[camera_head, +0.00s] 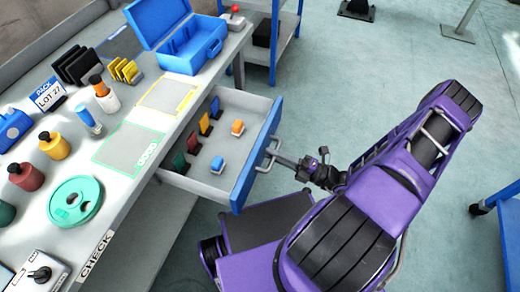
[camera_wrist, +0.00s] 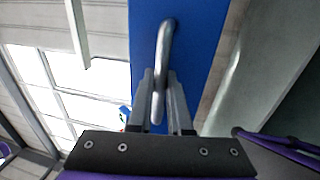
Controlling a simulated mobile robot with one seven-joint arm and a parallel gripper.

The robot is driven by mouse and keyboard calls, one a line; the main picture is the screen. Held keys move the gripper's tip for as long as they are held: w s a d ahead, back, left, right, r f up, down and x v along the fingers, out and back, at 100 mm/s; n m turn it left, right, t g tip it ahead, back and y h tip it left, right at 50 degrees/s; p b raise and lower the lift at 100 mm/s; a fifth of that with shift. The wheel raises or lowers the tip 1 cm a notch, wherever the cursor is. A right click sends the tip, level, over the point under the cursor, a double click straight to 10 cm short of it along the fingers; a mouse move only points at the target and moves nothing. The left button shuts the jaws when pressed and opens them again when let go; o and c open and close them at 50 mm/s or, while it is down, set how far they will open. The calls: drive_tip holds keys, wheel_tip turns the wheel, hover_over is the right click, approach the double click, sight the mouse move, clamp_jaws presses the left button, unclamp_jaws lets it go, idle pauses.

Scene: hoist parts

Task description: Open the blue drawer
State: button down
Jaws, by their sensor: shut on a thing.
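The blue drawer (camera_head: 257,155) is pulled out from under the workbench, and its grey inside shows. A silver bar handle (camera_head: 268,155) is on its blue front. My gripper (camera_head: 277,158) is at the handle, with my purple arm reaching in from the right. In the wrist view the blue front (camera_wrist: 199,40) fills the upper middle, and the handle (camera_wrist: 165,45) runs down between the two fingers of my gripper (camera_wrist: 160,90). The fingers are shut on the handle. Several small coloured pieces and two small blocks, one orange (camera_head: 237,127) and one blue-and-orange (camera_head: 218,164), lie in the drawer.
The workbench top (camera_head: 125,185) holds an open blue case (camera_head: 185,40), a green reel (camera_head: 75,201), bottles and a LOT 27 sign (camera_head: 47,94). A blue shelf frame (camera_head: 275,40) stands behind. Open floor (camera_head: 340,90) lies to the right of the drawer.

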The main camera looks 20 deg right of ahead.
drive_tip(key=shift+s+d, duration=0.4)
drive_tip(key=shift+d, duration=0.05)
drive_tip(key=c, duration=1.1)
unclamp_jaws()
drive_tip(key=b+v, duration=0.1)
drive_tip(key=v, duration=1.6)
drive_tip(key=shift+s+d, duration=0.15)
